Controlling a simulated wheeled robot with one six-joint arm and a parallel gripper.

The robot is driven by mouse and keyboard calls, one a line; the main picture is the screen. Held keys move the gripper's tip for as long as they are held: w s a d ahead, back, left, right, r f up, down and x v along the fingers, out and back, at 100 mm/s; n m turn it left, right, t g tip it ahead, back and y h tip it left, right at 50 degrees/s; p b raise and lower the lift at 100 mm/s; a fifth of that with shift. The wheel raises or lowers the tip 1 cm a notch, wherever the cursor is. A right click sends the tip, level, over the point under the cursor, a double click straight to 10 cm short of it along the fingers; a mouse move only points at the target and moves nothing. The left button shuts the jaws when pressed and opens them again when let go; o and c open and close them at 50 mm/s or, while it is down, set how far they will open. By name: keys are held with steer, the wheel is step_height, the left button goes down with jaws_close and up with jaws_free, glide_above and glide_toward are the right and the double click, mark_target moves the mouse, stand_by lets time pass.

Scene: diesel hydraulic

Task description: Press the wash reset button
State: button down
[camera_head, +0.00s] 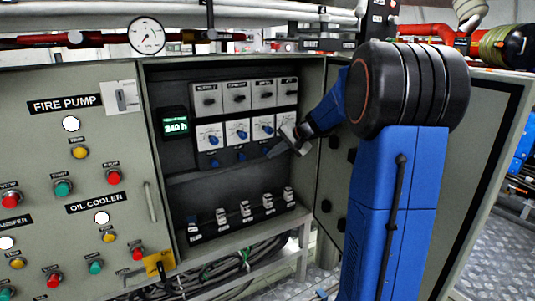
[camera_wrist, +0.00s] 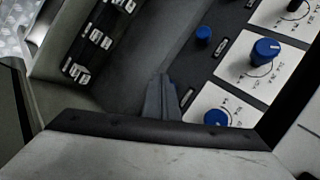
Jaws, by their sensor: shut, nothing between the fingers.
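A row of small blue buttons sits under the dial plates in the open cabinet; one button (camera_head: 214,163) is at the left and another (camera_head: 242,156) is beside it. The labels are too small to read, so I cannot tell which is the wash reset button. My gripper (camera_head: 271,153) is shut and empty, in front of the right part of this row. In the wrist view, my gripper's fingers (camera_wrist: 160,82) point into the cabinet, with a blue button (camera_wrist: 204,33) beyond them to the upper right. Part of the row is hidden behind the fingers.
Blue knobs (camera_wrist: 265,50) on white plates stick out close to the gripper's right in the wrist view. Several small switches (camera_head: 245,209) line the cabinet's lower part. The open cabinet door (camera_head: 336,160) stands right of the opening, and a green display (camera_head: 175,123) is at left.

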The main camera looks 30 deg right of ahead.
steer(key=shift+w, duration=0.5)
stand_by(0.8)
steer(key=shift+s, duration=0.9)
steer(key=shift+s, duration=0.1)
steer(key=s, duration=0.4)
steer(key=shift+s+d, duration=0.1)
steer(key=shift+s, duration=0.3)
stand_by(0.8)
